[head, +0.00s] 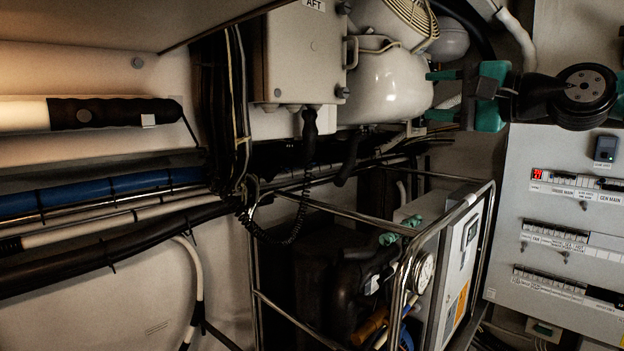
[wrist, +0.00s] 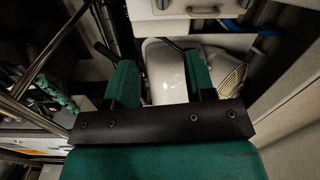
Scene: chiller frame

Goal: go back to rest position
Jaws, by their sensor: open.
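My gripper (head: 441,96) is at the upper right of the head view, with its teal fingers pointing left. It is raised above the metal frame and in front of the electrical panel side. In the wrist view my gripper (wrist: 159,62) shows two teal fingers spread apart with nothing between them. A white rounded tank (wrist: 165,75) shows beyond the gap. The fingers look clear of it, though the exact distance cannot be told.
A tubular metal frame (head: 402,270) holds the chiller equipment below my gripper. The white tank (head: 385,85) and a grey box (head: 300,55) hang on the wall. A breaker panel (head: 560,215) stands at right. Pipes and a blue hose (head: 95,192) run along the left.

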